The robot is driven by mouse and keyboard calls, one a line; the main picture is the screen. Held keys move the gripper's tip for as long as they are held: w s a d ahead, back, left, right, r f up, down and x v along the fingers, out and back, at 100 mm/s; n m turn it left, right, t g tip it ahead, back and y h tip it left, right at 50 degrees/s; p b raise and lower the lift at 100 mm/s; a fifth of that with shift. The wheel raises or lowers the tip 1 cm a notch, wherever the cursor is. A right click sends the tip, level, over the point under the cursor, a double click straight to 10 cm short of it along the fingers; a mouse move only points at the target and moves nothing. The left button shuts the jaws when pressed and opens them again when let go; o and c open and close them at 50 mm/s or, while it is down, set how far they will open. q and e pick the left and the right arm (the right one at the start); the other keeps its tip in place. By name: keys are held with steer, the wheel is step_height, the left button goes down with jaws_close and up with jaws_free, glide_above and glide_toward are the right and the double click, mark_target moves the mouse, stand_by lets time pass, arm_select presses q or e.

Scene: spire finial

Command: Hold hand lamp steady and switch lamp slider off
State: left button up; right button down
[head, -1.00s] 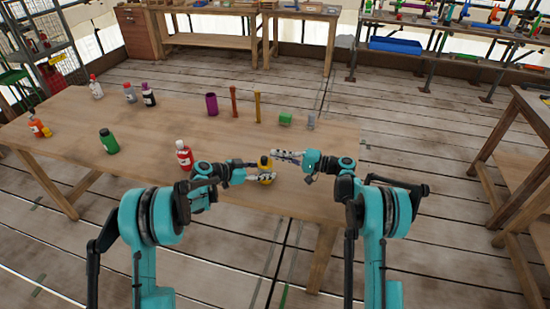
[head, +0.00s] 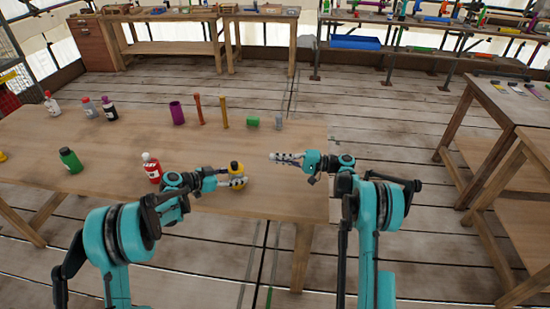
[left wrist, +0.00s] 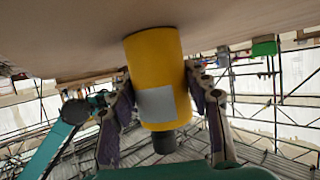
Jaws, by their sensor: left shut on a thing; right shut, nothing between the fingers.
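The hand lamp is a yellow cylinder with a black end (head: 236,168). It stands upright near the front right of the table, between the fingers of my left gripper (head: 238,183), which is shut on it. The left wrist view shows the lamp's yellow body (left wrist: 152,62) inverted, with a grey patch and the black end pointing down in the picture. A gripper finger is at each side. I cannot make out the slider. My right gripper (head: 272,157) is shut and empty, to the right of the lamp and apart from it.
The table's right end is clear. Another table (head: 500,105) stands at the right.

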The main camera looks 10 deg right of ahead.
arm_select(q)
steer(key=o, duration=1.3)
steer(key=shift+o, duration=0.2)
